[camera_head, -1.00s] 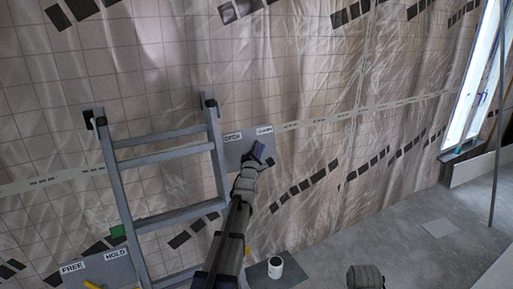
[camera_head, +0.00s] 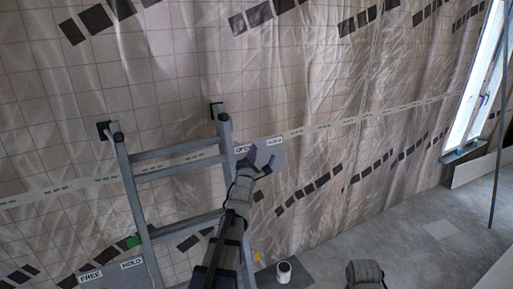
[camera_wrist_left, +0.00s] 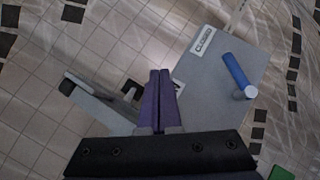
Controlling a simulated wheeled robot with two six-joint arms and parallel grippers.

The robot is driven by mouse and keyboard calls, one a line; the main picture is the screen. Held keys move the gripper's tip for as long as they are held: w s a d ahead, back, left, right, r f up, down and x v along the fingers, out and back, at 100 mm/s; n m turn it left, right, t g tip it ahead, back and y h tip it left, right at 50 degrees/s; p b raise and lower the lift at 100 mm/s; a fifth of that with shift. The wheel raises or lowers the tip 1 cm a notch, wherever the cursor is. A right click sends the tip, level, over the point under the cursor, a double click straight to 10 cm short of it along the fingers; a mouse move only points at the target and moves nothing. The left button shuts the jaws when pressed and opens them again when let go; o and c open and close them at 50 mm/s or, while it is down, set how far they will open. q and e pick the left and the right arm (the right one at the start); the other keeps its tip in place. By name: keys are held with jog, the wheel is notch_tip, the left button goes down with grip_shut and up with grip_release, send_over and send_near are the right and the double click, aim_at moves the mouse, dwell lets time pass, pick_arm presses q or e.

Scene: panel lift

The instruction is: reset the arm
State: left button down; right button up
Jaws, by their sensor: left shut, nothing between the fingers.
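My left gripper (camera_head: 248,157) is in front of the grey panel (camera_head: 266,151) with the labels, beside the ladder's right rail. Its purple fingers (camera_wrist_left: 160,98) are together and empty in the left wrist view. A blue handle (camera_head: 271,163) on the panel is just right of the fingers. In the left wrist view the blue handle (camera_wrist_left: 237,72) stands on the grey panel (camera_wrist_left: 222,100), apart from the fingers.
A grey ladder (camera_head: 131,188) leans on the plastic-covered tiled wall close to my left arm. A lower panel carries FREE (camera_head: 91,276) and HOLD (camera_head: 132,264) labels. The floor to the right is mostly clear.

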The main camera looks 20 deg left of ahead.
pick_arm(q)
jog(key=shift+s+d+r, duration=0.25)
jog(key=shift+s+r, duration=0.35)
jog(key=shift+s, duration=0.2)
pick_arm(e)
jog(key=shift+d+r, duration=0.15)
jog(key=shift+r, duration=0.45)
pick_arm(q)
jog(key=shift+a, duration=0.1)
